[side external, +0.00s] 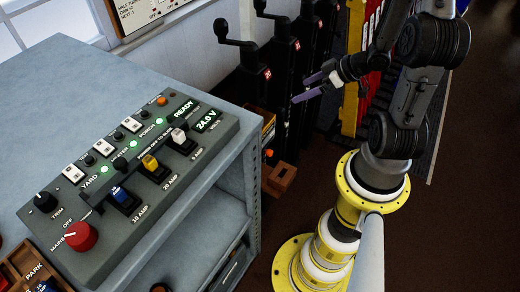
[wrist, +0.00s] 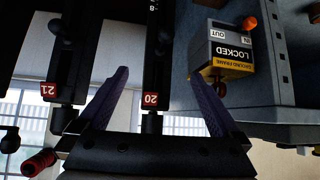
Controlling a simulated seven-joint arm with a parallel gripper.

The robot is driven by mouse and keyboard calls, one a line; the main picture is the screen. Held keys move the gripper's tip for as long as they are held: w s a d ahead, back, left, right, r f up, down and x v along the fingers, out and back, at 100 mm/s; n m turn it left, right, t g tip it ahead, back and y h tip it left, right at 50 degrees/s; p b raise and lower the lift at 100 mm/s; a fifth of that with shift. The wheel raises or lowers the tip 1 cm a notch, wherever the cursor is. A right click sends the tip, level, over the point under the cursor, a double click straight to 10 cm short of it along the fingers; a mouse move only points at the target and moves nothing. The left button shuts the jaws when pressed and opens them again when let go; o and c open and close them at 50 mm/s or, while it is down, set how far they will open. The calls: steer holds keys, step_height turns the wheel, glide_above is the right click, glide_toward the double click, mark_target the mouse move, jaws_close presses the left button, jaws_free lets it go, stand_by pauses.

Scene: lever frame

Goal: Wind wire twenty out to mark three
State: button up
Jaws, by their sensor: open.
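Wire twenty's black post carries a red 20 plate (wrist: 150,99) and stands between my fingers in the wrist view, with space on both sides. In the side view the nearest post (side external: 268,73), beside the grey cabinet, appears to be the same one, with a black crank (side external: 222,32) at its top. My gripper (side external: 300,89) is open and empty, its purple fingers pointing left toward the posts; it also shows in the wrist view (wrist: 160,70). I cannot tell whether it touches the post. Mark three cannot be made out.
Post 21 (wrist: 48,92) stands close beside, with a red-handled crank (wrist: 38,163) low in the wrist view. A yellow and grey LOCKED box (wrist: 231,50) is on the other side. The grey cabinet (side external: 225,180) bears a switch panel (side external: 130,200). Dark floor is open at right.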

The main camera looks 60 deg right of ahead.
step_height(320, 180, down, 22)
steer(key=r, duration=0.1)
steer(key=d+x, duration=0.1)
steer(key=x, duration=0.9)
steer(key=shift+a+f, duration=0.25)
steer(key=shift+a, duration=0.2)
